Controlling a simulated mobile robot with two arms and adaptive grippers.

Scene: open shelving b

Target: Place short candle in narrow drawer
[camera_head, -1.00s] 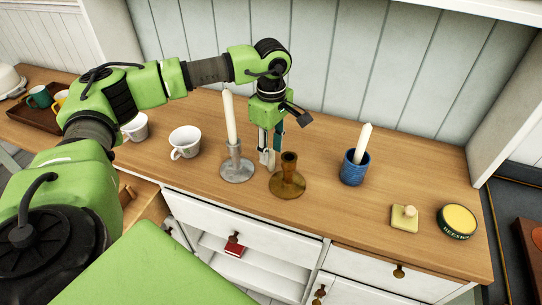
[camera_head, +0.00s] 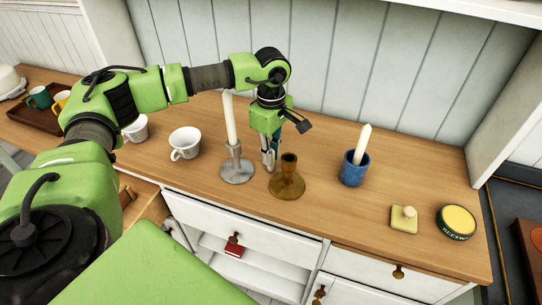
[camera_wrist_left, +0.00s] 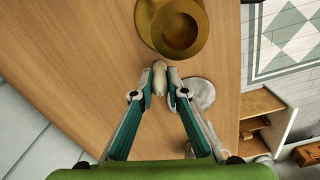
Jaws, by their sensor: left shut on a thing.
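My left gripper (camera_head: 268,165) is low over the counter, between the silver candlestick and the brass candlestick. In the left wrist view its fingers (camera_wrist_left: 159,92) are shut on a small cream piece (camera_wrist_left: 159,76), which looks like the short candle. In the head view that candle is hard to make out behind the fingers. The narrow drawer (camera_head: 370,268) seems to be the shut one at the right of the white cabinet front, with a brass knob (camera_head: 398,271). My right gripper is out of view.
The silver candlestick (camera_head: 237,172) holds a tall white candle (camera_head: 229,118). The brass candlestick (camera_head: 287,183) is empty. A blue holder (camera_head: 353,172) with a candle, a yellow block (camera_head: 403,222) and a tin (camera_head: 458,222) stand right. White cups (camera_head: 185,143) stand left.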

